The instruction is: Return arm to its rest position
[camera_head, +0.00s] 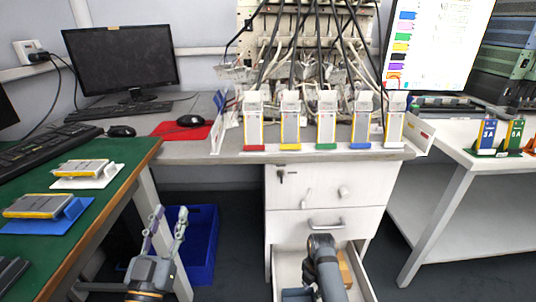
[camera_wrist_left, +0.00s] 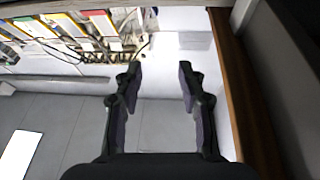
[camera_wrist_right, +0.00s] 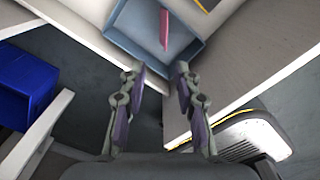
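My left gripper (camera_head: 168,215) points upward and forward in the head view, beside the green-topped table and in front of the blue bin. Its fingers stand apart; the left wrist view also shows it (camera_wrist_left: 158,68) open, with nothing between the fingers. My right arm reaches down over the open drawer in the head view, where its fingers cannot be made out. In the right wrist view my right gripper (camera_wrist_right: 161,68) has its fingers apart and empty. A blue tray (camera_wrist_right: 125,38) with a pink strip (camera_wrist_right: 165,28) lies beyond its fingertips.
The open drawer (camera_head: 362,284) juts out below the white cabinet. Several upright pouch cells stand along the desk edge, including one on a green base (camera_head: 326,118). The blue bin (camera_head: 204,240) is on the floor. Pouch cells (camera_head: 84,168) lie on the green-topped table (camera_head: 130,150).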

